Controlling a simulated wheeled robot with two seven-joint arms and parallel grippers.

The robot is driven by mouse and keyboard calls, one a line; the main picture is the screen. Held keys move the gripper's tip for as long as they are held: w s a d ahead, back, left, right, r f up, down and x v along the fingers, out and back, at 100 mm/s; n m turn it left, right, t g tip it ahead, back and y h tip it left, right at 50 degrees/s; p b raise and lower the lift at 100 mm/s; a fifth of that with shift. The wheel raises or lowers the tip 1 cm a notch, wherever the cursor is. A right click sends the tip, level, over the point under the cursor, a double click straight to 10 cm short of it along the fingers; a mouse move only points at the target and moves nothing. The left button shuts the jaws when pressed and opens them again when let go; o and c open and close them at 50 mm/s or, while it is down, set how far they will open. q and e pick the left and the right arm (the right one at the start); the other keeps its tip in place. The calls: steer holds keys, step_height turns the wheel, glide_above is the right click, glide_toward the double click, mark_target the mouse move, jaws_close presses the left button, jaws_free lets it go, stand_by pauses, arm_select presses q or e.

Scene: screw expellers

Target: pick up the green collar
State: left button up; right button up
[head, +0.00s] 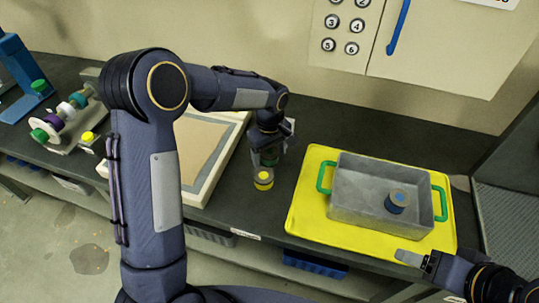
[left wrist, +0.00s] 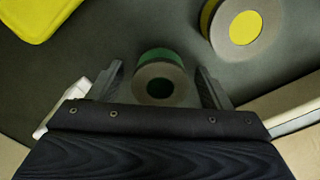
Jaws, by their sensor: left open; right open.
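The green collar (left wrist: 158,56) is a short green ring with a grey face and a dark green centre. In the left wrist view it lies between the two fingers of my left gripper (left wrist: 160,74), with a gap on each side. In the head view the collar (head: 269,159) is mostly hidden under my left gripper (head: 270,148), which points down and is open. My right gripper (head: 412,258) is open and empty at the lower right, by the front edge of the yellow mat.
A yellow-topped grey piece (head: 263,179) stands close in front of the collar. A grey tray (head: 350,212) with green handles sits on a yellow mat (head: 307,205) and holds a blue collar (head: 397,201). A framed board (head: 224,170) lies left; a rack (head: 72,130) stands far left.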

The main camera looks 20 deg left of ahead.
arm_select(q)
steer(key=c, duration=1.2)
steer(key=shift+r, duration=0.1)
